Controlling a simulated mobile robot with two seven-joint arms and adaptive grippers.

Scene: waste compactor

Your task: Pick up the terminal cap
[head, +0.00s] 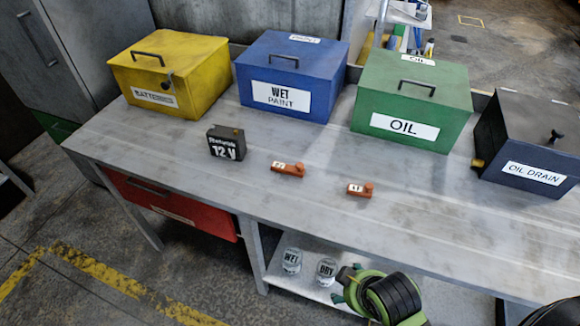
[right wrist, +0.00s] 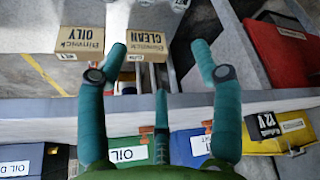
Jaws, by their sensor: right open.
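The labels are too small to read surely. A dark 12 V battery (head: 227,143) stands left of them; it also shows in the right wrist view (right wrist: 262,126). My right gripper (head: 342,284) is at the front of the bench, below and apart from both caps. Its teal fingers (right wrist: 160,62) are spread and empty in the right wrist view. My left gripper is out of view.
Yellow (head: 185,80), blue (head: 300,80), green (head: 415,105) and dark oil drain (head: 525,150) boxes line the bench's back. A red drawer (head: 165,205) hangs below. WET (head: 291,260) and DRY (head: 326,271) jars stand on the low shelf. Bench around the caps is clear.

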